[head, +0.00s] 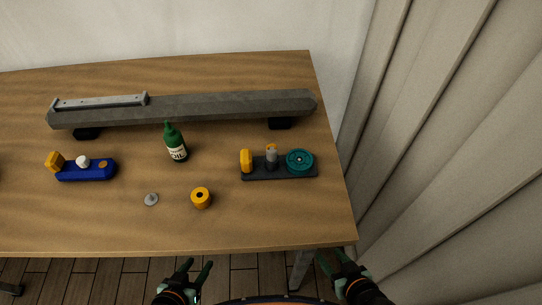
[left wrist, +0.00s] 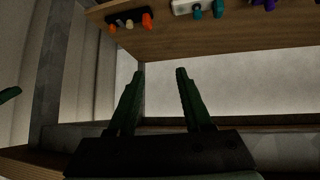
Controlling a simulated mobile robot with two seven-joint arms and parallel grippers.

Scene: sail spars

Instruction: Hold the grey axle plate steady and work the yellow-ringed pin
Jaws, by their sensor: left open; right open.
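A dark grey plate (head: 256,175) lies at the right of the wooden table in the head view. It bears a yellow block (head: 246,161), an upright grey pin (head: 271,160) with some yellow near its top, and a teal wheel (head: 300,161). I take this for the axle plate and the ringed pin, but the ring is too small to make out clearly. My left gripper (head: 197,265) is open and empty before the table's front edge; its fingers also show in the left wrist view (left wrist: 160,72). My right gripper (head: 331,258) is open and empty near the front right corner.
A long grey beam (head: 210,107) lies behind. A green bottle (head: 176,145), a blue plate (head: 90,174) with fittings, a yellow ring-shaped piece (head: 201,198) and a small grey disc (head: 151,199) stand left of the grey plate. The table's front right is clear.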

